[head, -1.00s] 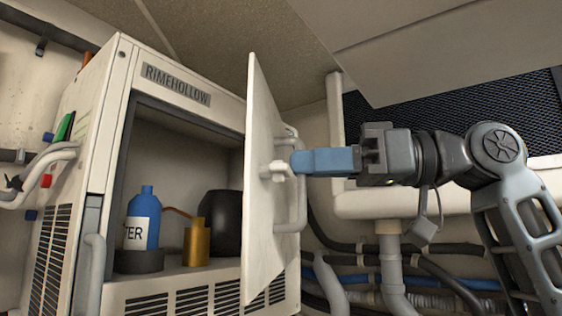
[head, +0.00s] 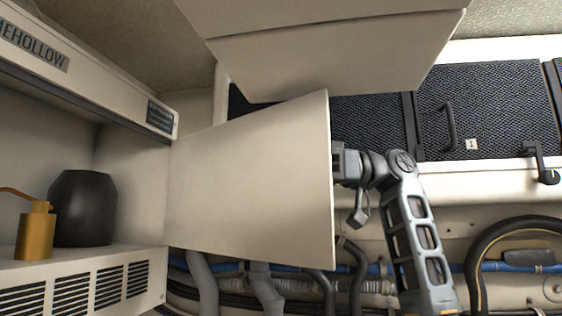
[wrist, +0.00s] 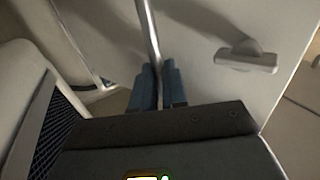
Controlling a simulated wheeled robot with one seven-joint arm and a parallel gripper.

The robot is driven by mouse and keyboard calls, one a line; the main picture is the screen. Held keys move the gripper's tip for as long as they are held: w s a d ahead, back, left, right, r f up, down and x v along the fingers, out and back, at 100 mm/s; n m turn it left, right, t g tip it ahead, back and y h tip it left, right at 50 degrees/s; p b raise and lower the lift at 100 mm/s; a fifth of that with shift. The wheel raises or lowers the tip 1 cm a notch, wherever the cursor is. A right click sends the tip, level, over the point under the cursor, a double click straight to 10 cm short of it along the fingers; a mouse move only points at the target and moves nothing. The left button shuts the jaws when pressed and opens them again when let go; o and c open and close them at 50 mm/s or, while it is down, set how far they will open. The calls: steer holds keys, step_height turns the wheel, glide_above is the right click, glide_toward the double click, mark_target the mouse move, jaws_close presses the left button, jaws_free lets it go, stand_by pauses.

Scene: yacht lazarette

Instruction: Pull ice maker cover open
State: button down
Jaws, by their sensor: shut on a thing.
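The ice maker cover (head: 250,180) is a plain cream panel hinged at the right side of the ice maker cabinet (head: 100,85). It stands wide open, with its inner face toward the head camera. In the wrist view, its outer face (wrist: 215,95) carries a grey bar handle (wrist: 149,30) and a small latch lever (wrist: 246,58). My gripper (wrist: 155,88) has its blue fingers shut on the bar handle. In the head view the cover hides the handle and the fingers; only my wrist and arm show past its right edge.
Inside the cabinet stand a black rounded vessel (head: 83,210) and a brass cylinder (head: 35,232). A cream overhead box (head: 330,50) hangs above the cover. Mesh-fronted lockers (head: 485,110) line the back wall. Hoses and pipes (head: 290,285) run below.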

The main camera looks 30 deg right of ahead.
steer(key=shift+w+a+f, duration=0.2)
steer(key=shift+w, duration=0.15)
steer(key=c, duration=1.2)
jaws_free()
steer(key=shift+w+f, duration=0.1)
steer(key=shift+d, duration=0.15)
